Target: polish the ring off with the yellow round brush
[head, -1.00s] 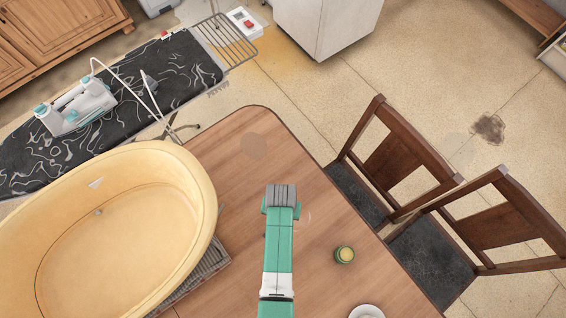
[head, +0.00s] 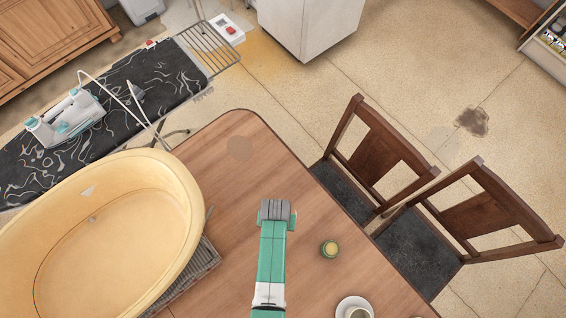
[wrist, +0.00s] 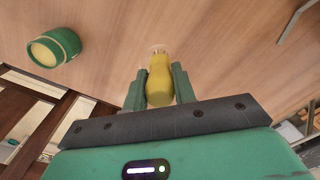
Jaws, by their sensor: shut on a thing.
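My gripper (wrist: 159,90) is shut on a yellow rounded thing, the yellow round brush (wrist: 160,82), with its far end toward the wooden table top. A small pale patch (wrist: 158,50) shows on the wood at the brush's far end; I cannot tell if it is the ring or if the brush touches it. In the head view my arm's end (head: 275,212) is over the table, and the fingers and brush are hidden beneath it. A darker round stain (head: 240,148) lies on the table farther back.
A green jar with a yellowish top (head: 330,249) stands right of my arm; it also shows in the wrist view (wrist: 54,47). A cup on a saucer (head: 344,304) is at the front right. A large yellow tub (head: 190,215) fills the left. Two chairs (head: 380,165) stand along the right edge.

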